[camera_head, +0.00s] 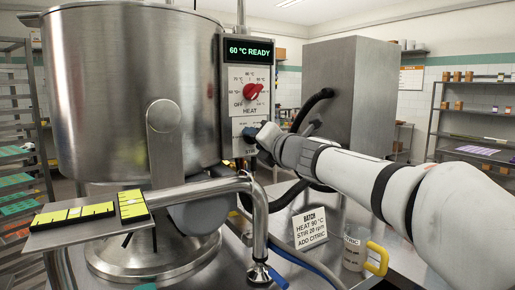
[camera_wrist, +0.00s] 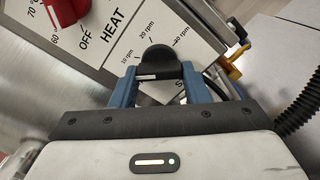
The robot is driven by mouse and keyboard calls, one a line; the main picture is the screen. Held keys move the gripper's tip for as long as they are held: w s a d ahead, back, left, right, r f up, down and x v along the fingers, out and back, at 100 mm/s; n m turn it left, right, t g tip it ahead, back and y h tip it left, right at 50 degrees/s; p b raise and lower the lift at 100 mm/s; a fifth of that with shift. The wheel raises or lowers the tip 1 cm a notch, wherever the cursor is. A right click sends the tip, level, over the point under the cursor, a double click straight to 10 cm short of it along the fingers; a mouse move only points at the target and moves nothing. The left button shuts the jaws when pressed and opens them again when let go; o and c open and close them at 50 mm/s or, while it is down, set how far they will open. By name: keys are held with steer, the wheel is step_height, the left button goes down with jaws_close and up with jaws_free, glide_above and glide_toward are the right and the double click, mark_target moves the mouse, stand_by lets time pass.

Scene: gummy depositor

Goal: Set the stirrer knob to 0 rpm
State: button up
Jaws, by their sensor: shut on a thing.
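The black stirrer knob (camera_wrist: 158,62) sits on the pale panel below the HEAT section, in the wrist view. My gripper (camera_wrist: 152,78) is shut on it, with one blue finger on each side. Labels 10 rpm, 20 rpm and one ending in 0 rpm show around the knob; the 0 mark is not visible. A short white mark shows on the knob's lower left; I cannot tell which setting it points to. In the head view my gripper (camera_head: 256,138) is at the STIR part of the control panel (camera_head: 237,76) and covers much of the knob.
The red heat knob (camera_head: 252,91) is just above, under a display (camera_head: 249,51) reading 60 °C READY. The steel kettle (camera_head: 125,90) stands left. A batch card (camera_head: 310,228) and a yellow-handled jug (camera_head: 355,248) stand on the table below my arm.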

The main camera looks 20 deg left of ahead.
steer(key=shift+w+d+f+n+b, duration=0.1)
steer(key=shift+n+b, duration=1)
steer(key=shift+n, duration=1.2)
steer(key=shift+w+f+n+b, duration=0.1)
steer(key=shift+n+b, duration=0.95)
steer(key=shift+n, duration=1.25)
steer(key=o, duration=1)
steer(key=shift+s+r, duration=0.1)
steer(key=v, duration=0.7)
steer(key=shift+s+d, duration=0.25)
steer(key=shift+d, duration=0.05)
